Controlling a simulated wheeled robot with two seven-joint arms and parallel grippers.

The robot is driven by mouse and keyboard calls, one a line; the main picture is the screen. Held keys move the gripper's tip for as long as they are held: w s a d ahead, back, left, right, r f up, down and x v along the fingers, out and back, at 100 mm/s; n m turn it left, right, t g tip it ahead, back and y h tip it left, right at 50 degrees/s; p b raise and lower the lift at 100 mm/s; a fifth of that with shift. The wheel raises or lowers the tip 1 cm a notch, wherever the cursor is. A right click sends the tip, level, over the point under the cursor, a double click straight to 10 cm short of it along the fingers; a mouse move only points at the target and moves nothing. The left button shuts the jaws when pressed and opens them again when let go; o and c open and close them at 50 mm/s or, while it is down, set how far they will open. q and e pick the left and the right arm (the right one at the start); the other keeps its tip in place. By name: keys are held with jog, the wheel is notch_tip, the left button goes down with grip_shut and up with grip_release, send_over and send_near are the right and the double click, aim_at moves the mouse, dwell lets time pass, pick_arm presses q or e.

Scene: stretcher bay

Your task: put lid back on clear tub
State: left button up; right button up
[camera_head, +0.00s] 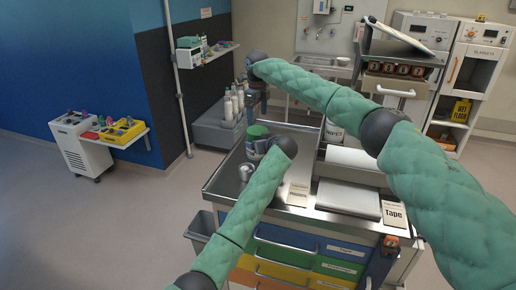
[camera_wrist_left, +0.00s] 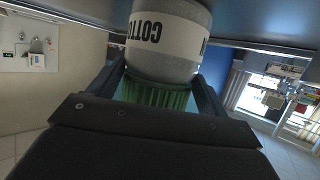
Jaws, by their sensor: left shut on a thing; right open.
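The tub (camera_wrist_left: 165,45), grey-white with a wide label showing the letters "COTT", appears upside down in the left wrist view. Its ribbed green lid (camera_wrist_left: 155,94) lies between the fingers of my left gripper (camera_wrist_left: 163,95), which is shut on it. The lid and tub look in contact, but I cannot tell whether the lid is fully seated. In the head view the green lid (camera_head: 258,131) shows on the cart top, behind my left wrist, which partly hides the tub. My right gripper (camera_head: 254,84) is open, farther back, beyond the cart's left rear.
The metal-topped cart (camera_head: 226,172) carries a small metal cup (camera_head: 246,172), a card (camera_head: 298,194), and a flat grey box (camera_head: 348,198) at the right. White bottles (camera_head: 230,104) stand behind it. A yellow bin unit (camera_head: 122,131) is far left; the floor between is clear.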

aim_at(258, 130)
jog(key=n, duration=0.6)
jog(key=shift+f+n, duration=0.1)
jog(key=shift+n, duration=0.3)
jog(key=shift+f, duration=0.15)
jog(key=shift+f, duration=3.85)
jog(key=c, duration=0.8)
jog(key=shift+m, duration=1.8)
jog(key=shift+d, duration=0.1)
